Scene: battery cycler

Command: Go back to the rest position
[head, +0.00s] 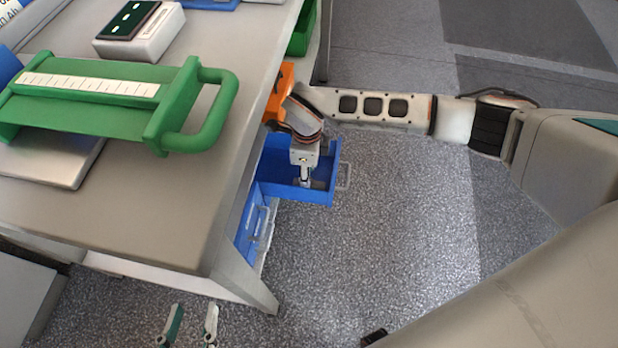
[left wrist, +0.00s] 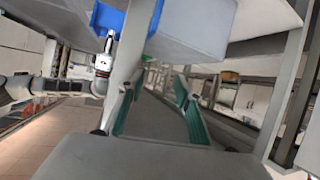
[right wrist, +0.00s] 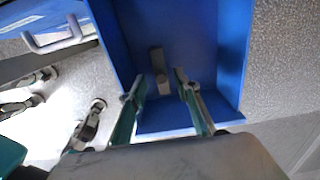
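My left gripper (head: 193,325) shows at the bottom of the head view, low in front of the workbench. Its two green-lined fingers are apart; the left wrist view (left wrist: 155,92) shows nothing between them. My right gripper (head: 305,180) points down at the open blue drawer (head: 322,192) on the bench's side. In the right wrist view its fingers (right wrist: 160,88) are apart over the drawer (right wrist: 235,60). A small grey piece (right wrist: 159,75) lies in the drawer, seen between and beyond the fingers. I cannot tell whether the fingers touch the drawer.
The workbench (head: 190,215) carries a green frame with a handle (head: 215,125) and a white device with a dark screen (head: 140,30). Another blue drawer (head: 250,235) with a clear handle sits below. The bench leg (head: 258,285) stands near my left gripper. Floor (head: 400,230) is clear to the right.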

